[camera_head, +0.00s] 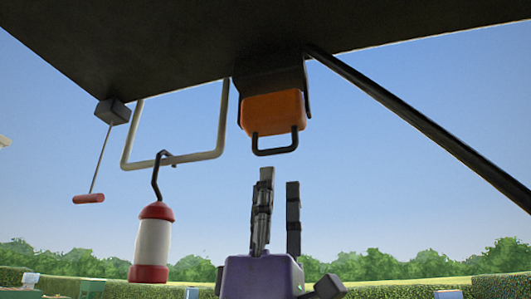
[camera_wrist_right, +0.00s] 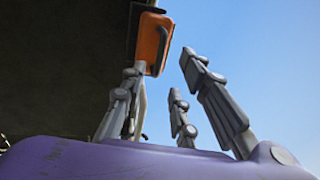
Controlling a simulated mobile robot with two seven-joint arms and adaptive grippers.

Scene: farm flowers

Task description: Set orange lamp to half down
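The orange lamp (camera_head: 273,110) is a boxy orange block with a black loop handle (camera_head: 275,150) under it. It sits in a dark bracket (camera_head: 272,72) beneath a dark overhead panel. My right gripper (camera_head: 280,180), with a purple palm and grey fingers, points up just below the handle. Its fingers are spread, empty and apart from the handle. In the right wrist view the lamp (camera_wrist_right: 153,42) shows beyond the fingertips, at the upper middle. My left gripper is not in view.
A red and white lantern (camera_head: 152,240) hangs by a hook from a pale bent bar (camera_head: 127,140) on the left. A red pull handle (camera_head: 88,198) hangs farther left. A dark diagonal strut (camera_head: 420,125) runs down to the right. Open air surrounds the gripper.

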